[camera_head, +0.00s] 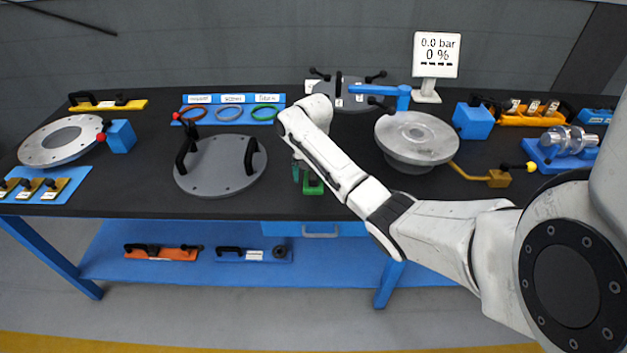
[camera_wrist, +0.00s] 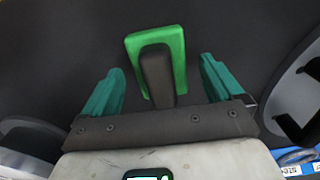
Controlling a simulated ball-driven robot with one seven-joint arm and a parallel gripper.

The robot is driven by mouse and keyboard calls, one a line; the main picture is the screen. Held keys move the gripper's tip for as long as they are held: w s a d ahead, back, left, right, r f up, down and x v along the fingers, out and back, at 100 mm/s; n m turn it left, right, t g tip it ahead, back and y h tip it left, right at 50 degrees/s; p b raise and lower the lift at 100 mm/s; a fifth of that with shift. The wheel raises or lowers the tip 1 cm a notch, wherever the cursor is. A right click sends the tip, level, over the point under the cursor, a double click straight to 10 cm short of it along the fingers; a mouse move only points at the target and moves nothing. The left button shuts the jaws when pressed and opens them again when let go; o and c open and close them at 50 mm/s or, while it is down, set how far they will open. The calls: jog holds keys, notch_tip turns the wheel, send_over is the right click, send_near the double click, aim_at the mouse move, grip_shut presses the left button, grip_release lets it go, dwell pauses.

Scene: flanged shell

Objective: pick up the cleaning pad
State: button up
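The cleaning pad (camera_wrist: 133,41) is a small green block with a dark grey handle (camera_wrist: 157,78) on top, and it lies on the black bench top. In the wrist view it sits between and slightly beyond the two teal fingers of my gripper (camera_wrist: 161,90). The fingers are apart, with a gap on both sides of the handle. In the head view the green pad (camera_head: 313,188) shows near the front edge of the bench, just below my gripper (camera_head: 304,172), partly hidden by my arm.
A grey round cover (camera_head: 222,172) with two black handles lies left of the pad. A flanged metal shell (camera_head: 416,139) stands to the right. Coloured rings lie on a blue tray (camera_head: 233,102) behind. A pressure display (camera_head: 436,55) stands at the back.

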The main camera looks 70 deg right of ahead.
aim_at(313, 172)
jog(key=c, duration=1.2)
jog(key=shift+r, duration=0.45)
notch_tip(313, 172, up, 2)
jog(key=shift+w+r, duration=0.1)
jog(key=shift+r, duration=0.1)
jog(key=shift+s+a+r+p, duration=0.7)
jog(key=shift+s+r+p, duration=0.95)
jog(key=shift+s+p, duration=0.5)
jog(key=shift+s+a+r+p, duration=0.75)
jog(key=shift+s+r+p, duration=1)
jog(key=shift+s, duration=0.55)
jog(key=shift+s+a+r+p, duration=0.7)
jog(key=shift+s+r+p, duration=0.8)
jog(key=shift+s+p, duration=0.7)
jog(key=shift+a, duration=0.1)
